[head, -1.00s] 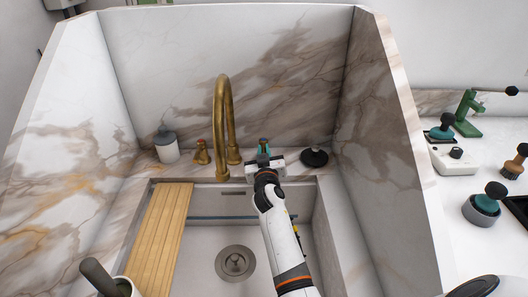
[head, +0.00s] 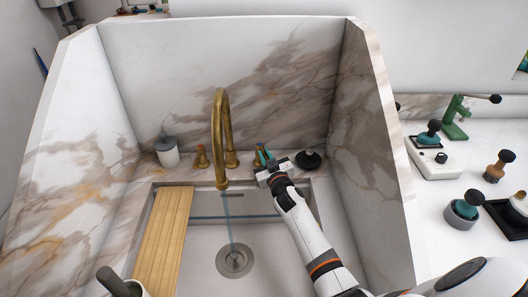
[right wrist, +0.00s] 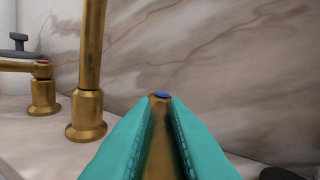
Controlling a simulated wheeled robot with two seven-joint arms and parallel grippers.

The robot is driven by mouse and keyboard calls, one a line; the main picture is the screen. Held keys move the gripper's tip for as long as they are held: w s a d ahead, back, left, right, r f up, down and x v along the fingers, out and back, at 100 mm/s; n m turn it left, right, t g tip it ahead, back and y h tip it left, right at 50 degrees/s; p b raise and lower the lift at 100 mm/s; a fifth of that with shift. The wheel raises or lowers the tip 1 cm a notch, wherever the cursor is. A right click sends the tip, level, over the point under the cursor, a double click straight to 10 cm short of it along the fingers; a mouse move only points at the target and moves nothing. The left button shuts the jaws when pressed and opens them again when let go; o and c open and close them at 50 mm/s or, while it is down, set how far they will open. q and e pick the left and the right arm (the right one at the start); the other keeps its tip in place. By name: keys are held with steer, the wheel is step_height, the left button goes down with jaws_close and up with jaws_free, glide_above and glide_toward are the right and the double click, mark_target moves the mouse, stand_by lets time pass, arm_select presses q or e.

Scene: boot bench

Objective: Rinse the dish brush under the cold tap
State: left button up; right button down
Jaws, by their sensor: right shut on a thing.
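The brass cold tap handle (right wrist: 160,125), with a blue cap, stands between the teal fingers of my right gripper (right wrist: 160,105) in the right wrist view. In the head view my right gripper (head: 264,160) is shut on it, right of the brass spout (head: 220,125). A thin stream of water (head: 229,220) runs from the spout to the sink drain (head: 234,261). A dark handle (head: 112,280) sticks up from a pale pot at the lower left; I cannot tell if it is the dish brush. My left gripper is not in view.
A red-capped tap handle (head: 201,157) and soap pot (head: 167,152) stand left of the spout. A black knob (head: 308,160) sits right of my gripper. A wooden slatted board (head: 165,235) covers the sink's left side. Brushes and a green stand (head: 455,118) occupy the right counter.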

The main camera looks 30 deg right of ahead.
steer(key=c, duration=1.4)
jaws_free()
steer(key=shift+w, duration=0.1)
steer(key=shift+c, duration=0.2)
steer(key=s+a, duration=0.2)
steer(key=s, duration=1)
